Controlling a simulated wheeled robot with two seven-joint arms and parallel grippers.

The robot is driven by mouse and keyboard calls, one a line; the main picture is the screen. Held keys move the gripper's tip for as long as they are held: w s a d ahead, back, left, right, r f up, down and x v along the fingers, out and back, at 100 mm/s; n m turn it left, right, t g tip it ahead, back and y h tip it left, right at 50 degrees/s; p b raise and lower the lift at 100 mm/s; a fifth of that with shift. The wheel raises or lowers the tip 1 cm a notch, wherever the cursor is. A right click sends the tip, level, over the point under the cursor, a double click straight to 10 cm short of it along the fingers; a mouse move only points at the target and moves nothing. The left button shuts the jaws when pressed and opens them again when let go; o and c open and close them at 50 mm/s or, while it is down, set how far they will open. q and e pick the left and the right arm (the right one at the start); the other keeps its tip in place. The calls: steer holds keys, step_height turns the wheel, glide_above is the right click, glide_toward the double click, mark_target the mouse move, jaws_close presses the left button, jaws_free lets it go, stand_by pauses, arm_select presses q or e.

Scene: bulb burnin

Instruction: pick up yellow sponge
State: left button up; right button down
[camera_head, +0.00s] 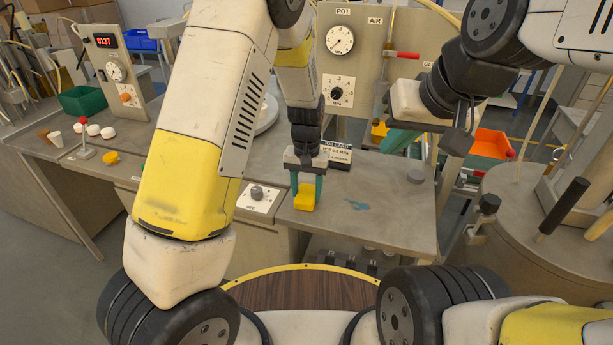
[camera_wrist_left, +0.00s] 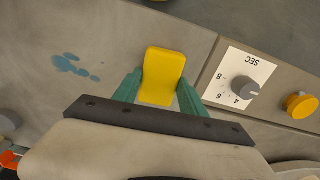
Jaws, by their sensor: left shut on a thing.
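The yellow sponge (camera_head: 304,198) is a small block between the teal fingers of my left gripper (camera_head: 306,188), above the grey bench top near its front. In the left wrist view the sponge (camera_wrist_left: 163,72) stands out beyond the fingers, and my left gripper (camera_wrist_left: 158,92) is shut on it from both sides. Whether the sponge still touches the bench is hard to tell. My right gripper (camera_head: 402,140) is at the right of the head view, near the back panel; a teal part shows, but its opening is hidden.
A timer dial (camera_head: 257,196) on a white plate lies left of the sponge. A blue stain (camera_head: 357,204) marks the bench to its right. A small card (camera_head: 335,153) stands behind. An orange bin (camera_head: 488,146) is at the right. Bare bench lies right of the sponge.

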mark_target(307, 193)
arm_select(q)
steer(key=shift+r, duration=0.15)
steer(key=shift+r, duration=0.25)
step_height(307, 193, up, 3)
steer(key=shift+s, duration=0.1)
steer(key=s+d+r, duration=0.1)
steer(key=s+d, duration=0.1)
steer(key=s, duration=1.3)
steer(key=shift+s, duration=0.35)
